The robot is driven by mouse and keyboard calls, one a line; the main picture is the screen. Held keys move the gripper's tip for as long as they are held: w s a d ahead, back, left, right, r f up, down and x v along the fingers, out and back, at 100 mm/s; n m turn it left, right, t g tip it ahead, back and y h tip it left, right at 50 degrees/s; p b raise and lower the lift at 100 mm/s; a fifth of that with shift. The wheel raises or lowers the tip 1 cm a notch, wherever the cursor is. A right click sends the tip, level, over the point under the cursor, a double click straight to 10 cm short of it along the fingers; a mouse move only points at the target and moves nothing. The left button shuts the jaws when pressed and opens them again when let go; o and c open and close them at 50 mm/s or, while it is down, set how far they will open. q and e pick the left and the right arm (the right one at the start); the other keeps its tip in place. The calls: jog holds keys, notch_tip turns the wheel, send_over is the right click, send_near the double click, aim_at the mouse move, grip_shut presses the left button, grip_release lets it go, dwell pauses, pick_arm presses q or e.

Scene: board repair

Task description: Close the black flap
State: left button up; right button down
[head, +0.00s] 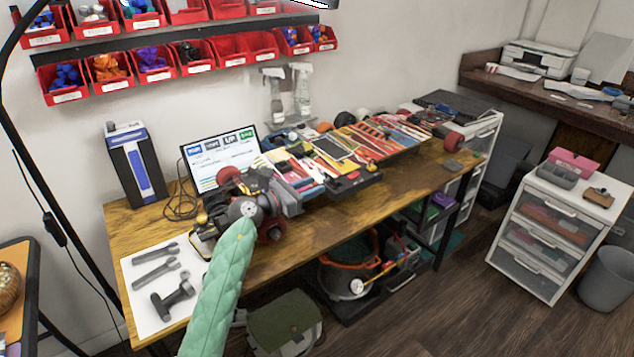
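My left arm, in a green quilted sleeve, reaches up from the bottom over the workbench (285,262). Its gripper (257,190) is over the near left end of a long, colourful board-like assembly (345,150) with red wheels (270,232). The fingers blend into dark parts there, so I cannot tell whether they are open or touching anything. A black box-like part (353,184) sits on the near side of the assembly, right of the gripper. I cannot make out for certain which part is the black flap or how it stands. My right gripper is not in view.
A white mat (143,270) with wrenches and a hammer-like tool (173,299) lies at the bench's left. A screen (222,155) and a dark box (137,165) stand behind. Red bins (68,84) hang above. The bench front, right of the arm, has clear room.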

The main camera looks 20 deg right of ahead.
aim_at(327, 182)
pick_arm(q)
jog(key=shift+x, duration=1.3)
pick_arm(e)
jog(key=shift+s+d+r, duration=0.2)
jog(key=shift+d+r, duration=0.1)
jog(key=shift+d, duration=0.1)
pick_arm(q)
jog(key=shift+s, duration=0.1)
grip_shut()
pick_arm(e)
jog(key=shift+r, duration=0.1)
pick_arm(q)
jog(key=shift+r+p, duration=0.1)
jog(key=shift+p, duration=0.25)
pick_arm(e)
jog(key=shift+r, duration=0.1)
